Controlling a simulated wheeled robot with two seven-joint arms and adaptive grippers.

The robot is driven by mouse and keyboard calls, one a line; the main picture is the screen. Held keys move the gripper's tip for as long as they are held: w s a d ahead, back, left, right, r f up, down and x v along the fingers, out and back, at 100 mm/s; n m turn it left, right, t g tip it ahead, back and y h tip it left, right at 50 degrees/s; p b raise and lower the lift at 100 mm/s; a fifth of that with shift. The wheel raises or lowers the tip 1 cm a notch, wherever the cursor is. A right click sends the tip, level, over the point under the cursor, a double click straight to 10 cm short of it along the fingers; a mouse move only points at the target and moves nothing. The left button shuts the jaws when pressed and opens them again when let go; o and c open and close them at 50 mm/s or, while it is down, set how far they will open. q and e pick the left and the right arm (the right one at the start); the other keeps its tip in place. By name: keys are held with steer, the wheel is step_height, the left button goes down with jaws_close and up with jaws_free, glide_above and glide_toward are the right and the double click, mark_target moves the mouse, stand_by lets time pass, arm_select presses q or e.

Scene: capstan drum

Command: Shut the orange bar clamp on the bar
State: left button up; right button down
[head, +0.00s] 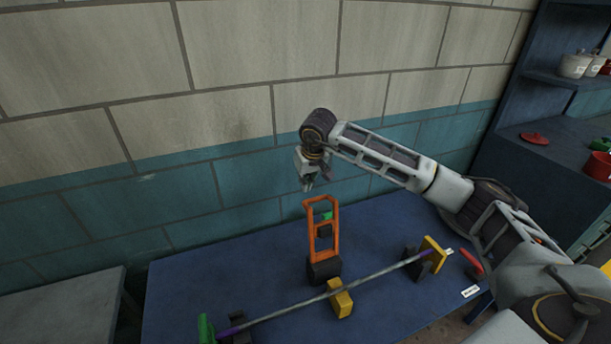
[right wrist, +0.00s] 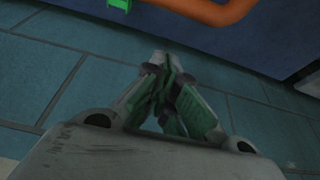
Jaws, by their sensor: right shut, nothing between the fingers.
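The orange bar clamp (head: 322,228) is an open frame standing nearly upright from a dark block (head: 325,270) on the blue table, with a green piece inside it. The grey bar (head: 385,269) runs slantwise across the table in front of it, and the frame is raised clear of the bar. My right gripper (head: 308,187) is shut and empty, just above and slightly left of the frame's top, apparently apart from it. In the right wrist view its fingers (right wrist: 170,85) meet, and part of the orange frame (right wrist: 200,12) shows at the top edge. My left gripper is not in view.
A yellow block (head: 340,298) sits at the middle of the bar. A green piece (head: 206,328) and a yellow plate (head: 433,256) stand at its ends. A red handle (head: 471,263) is at right. A block wall (head: 240,130) rises behind the table (head: 230,275).

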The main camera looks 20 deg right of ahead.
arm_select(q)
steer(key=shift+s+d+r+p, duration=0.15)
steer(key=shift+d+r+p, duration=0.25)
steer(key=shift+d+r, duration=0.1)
arm_select(e)
steer(key=shift+s, duration=1.75)
arm_select(q)
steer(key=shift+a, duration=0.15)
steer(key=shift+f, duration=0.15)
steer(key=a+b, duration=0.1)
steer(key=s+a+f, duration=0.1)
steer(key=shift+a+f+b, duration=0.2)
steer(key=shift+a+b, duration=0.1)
steer(key=shift+b, duration=0.05)
arm_select(e)
steer(key=shift+s+a+r+t, duration=0.1)
steer(key=shift+s+r+t, duration=0.2)
steer(key=shift+s, duration=0.3)
